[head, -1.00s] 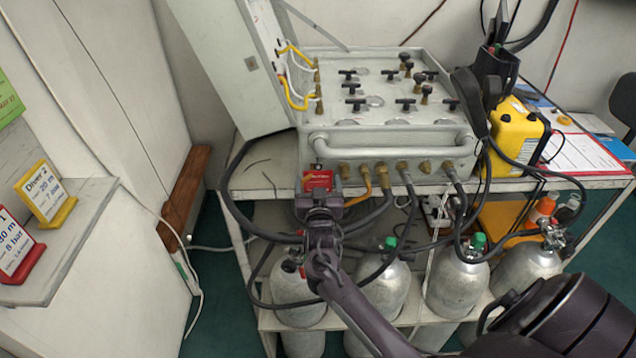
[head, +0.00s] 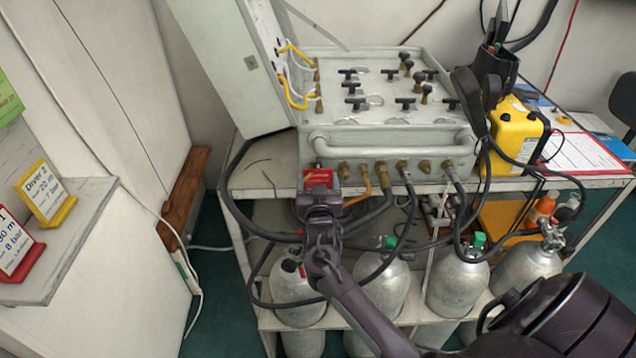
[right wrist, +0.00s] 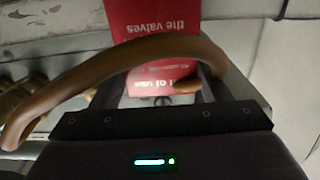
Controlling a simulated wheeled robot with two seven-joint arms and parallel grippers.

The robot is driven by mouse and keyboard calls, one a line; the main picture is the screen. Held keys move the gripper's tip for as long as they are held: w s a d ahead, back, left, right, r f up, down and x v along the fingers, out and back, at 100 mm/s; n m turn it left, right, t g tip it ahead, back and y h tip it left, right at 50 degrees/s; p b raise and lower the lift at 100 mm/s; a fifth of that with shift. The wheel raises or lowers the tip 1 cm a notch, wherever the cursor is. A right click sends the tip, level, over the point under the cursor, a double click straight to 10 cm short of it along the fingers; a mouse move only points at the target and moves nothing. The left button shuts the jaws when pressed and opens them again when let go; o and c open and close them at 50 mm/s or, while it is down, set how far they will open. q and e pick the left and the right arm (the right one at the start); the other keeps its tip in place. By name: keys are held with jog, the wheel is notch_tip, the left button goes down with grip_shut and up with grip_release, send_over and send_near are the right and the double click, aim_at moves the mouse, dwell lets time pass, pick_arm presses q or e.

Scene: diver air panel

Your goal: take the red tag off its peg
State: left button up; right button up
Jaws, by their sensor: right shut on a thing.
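The red tag (head: 318,179) hangs at the front left of the grey air panel (head: 390,142), below the left end of its front rail. In the right wrist view the red tag (right wrist: 152,18) shows upside-down white print. My right gripper (head: 320,192) is at the lower part of the tag, shut on it. In the right wrist view its fingers (right wrist: 163,88) flank the tag's lower part, and an orange-brown hose (right wrist: 130,52) crosses in front. The peg is hidden, so I cannot tell whether the tag is still on it. My left gripper is not in view.
Brass fittings (head: 402,167) with black hoses line the panel front, right of the tag. Several grey cylinders (head: 388,290) stand on the shelf below. A yellow box (head: 517,138) sits at the right. The panel's lid (head: 232,65) stands open at the left.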

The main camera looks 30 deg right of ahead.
jog(key=b+v, duration=0.2)
jog(key=v, duration=1.6)
jog(key=shift+r, duration=0.2)
